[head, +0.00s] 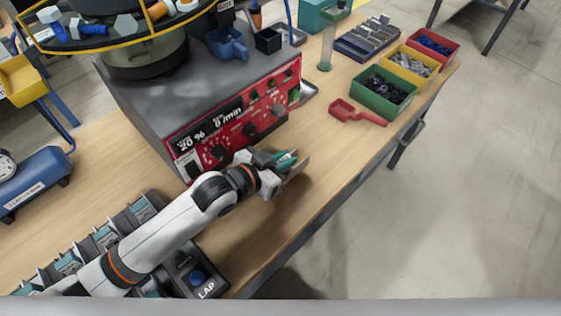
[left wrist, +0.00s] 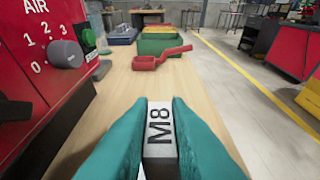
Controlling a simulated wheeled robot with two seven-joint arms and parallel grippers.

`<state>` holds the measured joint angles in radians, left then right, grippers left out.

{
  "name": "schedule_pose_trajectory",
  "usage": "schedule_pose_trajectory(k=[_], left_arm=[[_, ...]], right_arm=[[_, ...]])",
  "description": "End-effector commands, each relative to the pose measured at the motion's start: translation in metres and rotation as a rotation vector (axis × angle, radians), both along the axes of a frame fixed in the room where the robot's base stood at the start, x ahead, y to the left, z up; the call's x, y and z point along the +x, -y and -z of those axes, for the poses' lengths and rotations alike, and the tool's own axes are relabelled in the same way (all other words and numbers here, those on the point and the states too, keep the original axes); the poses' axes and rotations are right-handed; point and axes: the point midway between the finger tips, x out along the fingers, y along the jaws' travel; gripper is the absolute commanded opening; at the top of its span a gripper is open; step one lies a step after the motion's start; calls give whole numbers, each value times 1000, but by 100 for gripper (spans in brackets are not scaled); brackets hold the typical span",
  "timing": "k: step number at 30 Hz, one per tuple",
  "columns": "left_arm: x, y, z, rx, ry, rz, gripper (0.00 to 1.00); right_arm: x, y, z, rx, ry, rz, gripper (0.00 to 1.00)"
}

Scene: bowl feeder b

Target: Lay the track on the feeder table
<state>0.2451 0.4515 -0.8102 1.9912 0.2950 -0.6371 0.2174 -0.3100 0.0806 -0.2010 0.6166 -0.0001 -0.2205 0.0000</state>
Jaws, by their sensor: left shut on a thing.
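My left gripper (head: 288,160) is in front of the feeder's red control panel, above the wooden table (head: 322,152). In the left wrist view its teal fingers (left wrist: 158,128) are shut on a grey block with a white label reading M8 (left wrist: 159,125). I take this block to be the track; most of it is hidden between the fingers. In the head view it shows only as a small edge at the fingertips. I cannot tell whether it touches the table. My right gripper is not in view.
The feeder (head: 200,100) with its bowl stands left of the gripper. A red scoop (head: 357,113) lies on the table, near green (head: 383,92), yellow (head: 409,66) and red bins (head: 433,47). A black LAP button box (head: 193,277) is at the near edge.

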Motion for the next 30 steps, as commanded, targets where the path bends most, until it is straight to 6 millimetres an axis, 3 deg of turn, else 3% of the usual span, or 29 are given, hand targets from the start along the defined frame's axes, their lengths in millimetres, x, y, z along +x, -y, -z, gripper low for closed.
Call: schedule_pose_trajectory(k=[9,20,21,24,30], left_arm=[[0,0,38,-1,1,0,0],[0,0,41,-1,1,0,0],[0,0,41,-1,1,0,21],[0,0,41,0,0,0,37],[0,0,41,0,0,0,38]], right_arm=[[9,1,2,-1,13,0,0],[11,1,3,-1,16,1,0],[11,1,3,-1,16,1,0],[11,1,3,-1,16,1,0],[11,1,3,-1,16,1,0]])
